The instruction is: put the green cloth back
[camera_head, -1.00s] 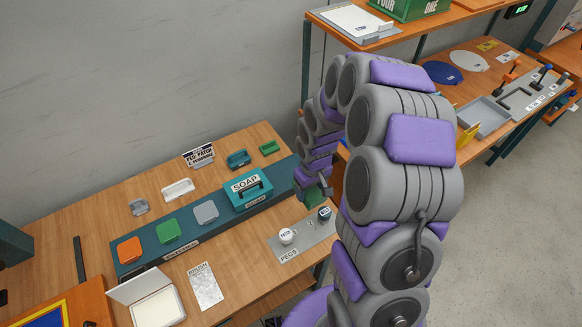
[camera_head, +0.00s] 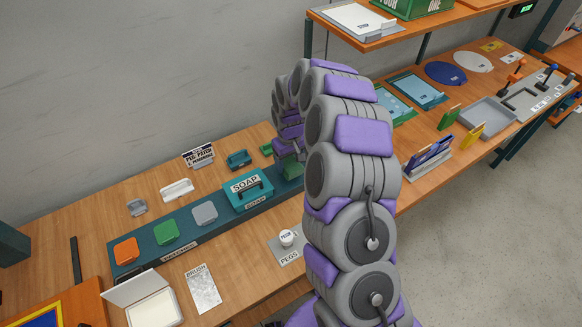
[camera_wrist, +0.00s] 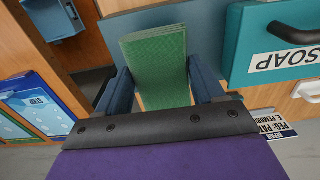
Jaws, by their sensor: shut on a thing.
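My gripper (camera_wrist: 158,84) is shut on the green cloth (camera_wrist: 156,45), a folded flat green piece between its two blue fingers in the wrist view. I cannot tell whether the cloth touches the strip.
Orange (camera_head: 126,250), green (camera_head: 167,231) and grey (camera_head: 205,212) pieces sit on the strip. The bench front near the BRUSH plate (camera_head: 203,287) has free room.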

